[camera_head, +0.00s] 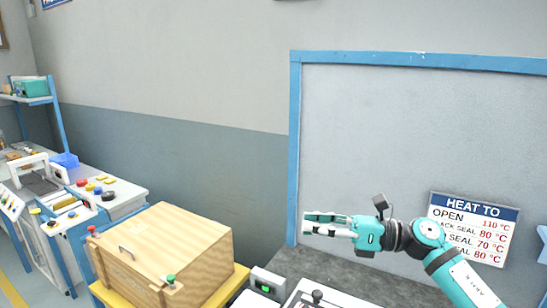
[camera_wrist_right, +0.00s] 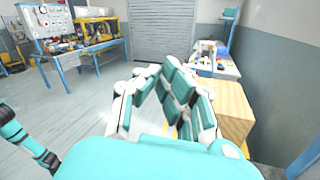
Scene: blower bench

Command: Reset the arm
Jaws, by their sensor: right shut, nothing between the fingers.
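My right arm comes in from the lower right in the head view. Its teal and white right gripper (camera_head: 308,223) points left in the air in front of the grey board, with its fingers together and nothing between them. In the right wrist view the right gripper (camera_wrist_right: 160,72) shows its fingers converging at the tips, also empty. My left gripper is in neither view. A teal and black arm link, likely mine, shows at the left edge of the right wrist view.
A wooden box (camera_head: 163,255) on a yellow stand is at lower left, below the gripper. A blue-framed grey board (camera_head: 370,125) with a "HEAT TO" sign (camera_head: 472,228) stands behind the arm. A bench with colored parts (camera_head: 90,182) is farther left. Open floor (camera_wrist_right: 90,100) shows in the wrist view.

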